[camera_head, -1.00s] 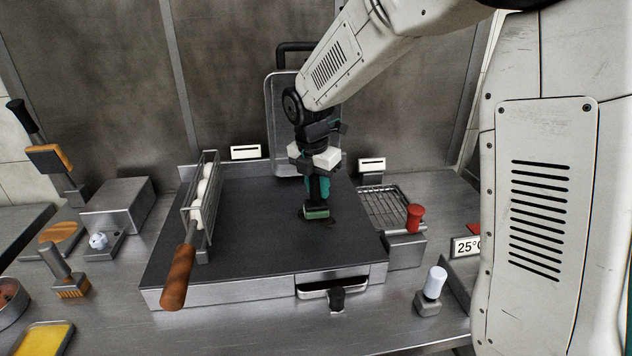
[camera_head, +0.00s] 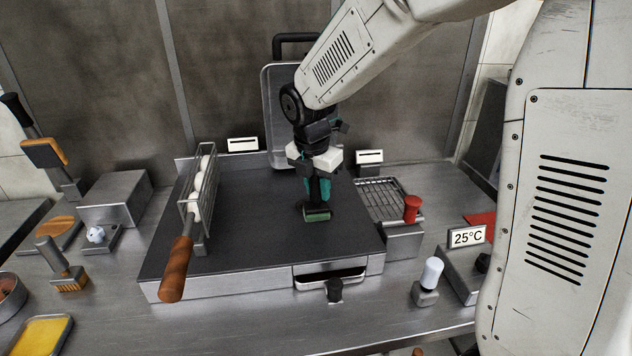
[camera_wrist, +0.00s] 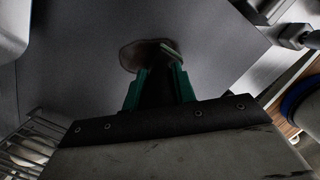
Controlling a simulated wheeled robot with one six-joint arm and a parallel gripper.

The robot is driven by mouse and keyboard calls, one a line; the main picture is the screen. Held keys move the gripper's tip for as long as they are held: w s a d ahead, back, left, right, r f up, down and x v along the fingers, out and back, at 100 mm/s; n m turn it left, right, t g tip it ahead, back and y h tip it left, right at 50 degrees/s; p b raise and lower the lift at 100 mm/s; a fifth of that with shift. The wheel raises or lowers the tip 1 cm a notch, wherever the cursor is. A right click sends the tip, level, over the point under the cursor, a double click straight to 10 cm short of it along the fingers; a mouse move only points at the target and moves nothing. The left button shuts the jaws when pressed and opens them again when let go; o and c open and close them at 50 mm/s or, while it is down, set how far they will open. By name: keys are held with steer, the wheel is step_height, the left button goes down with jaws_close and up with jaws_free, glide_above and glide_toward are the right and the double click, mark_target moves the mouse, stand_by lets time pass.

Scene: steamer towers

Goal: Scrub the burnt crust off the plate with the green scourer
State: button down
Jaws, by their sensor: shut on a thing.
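My gripper (camera_head: 316,196) points down over the dark flat plate (camera_head: 262,242) and is shut on the green scourer (camera_head: 317,214). The scourer appears to touch the plate right of its middle. In the wrist view, the green fingers of my gripper (camera_wrist: 160,78) hold the scourer (camera_wrist: 171,51). A brown burnt crust (camera_wrist: 136,53) shows around and left of the scourer there, partly hidden by the fingers.
A wire basket (camera_head: 197,205) holding white balls, with a wooden handle (camera_head: 176,270), stands on the plate's left side. A wire rack (camera_head: 381,199) and a red knob (camera_head: 412,208) are at the right. A 25°C display (camera_head: 467,237) stands farther right. The plate's middle is clear.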

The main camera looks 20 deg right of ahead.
steer(key=shift+s+a, duration=0.1)
steer(key=shift+s, duration=0.45)
steer(key=shift+w, duration=0.1)
steer(key=shift+w+d+f, duration=0.1)
steer(key=shift+w+d, duration=0.1)
steer(key=shift+w, duration=0.65)
steer(key=shift+w+d+f, duration=0.1)
steer(key=shift+w+d, duration=0.1)
steer(key=shift+w, duration=0.6)
steer(key=shift+s+a+r, duration=0.1)
steer(key=shift+s+a, duration=0.1)
steer(key=shift+s, duration=0.75)
steer(key=shift+s+a, duration=0.15)
steer(key=shift+s, duration=0.75)
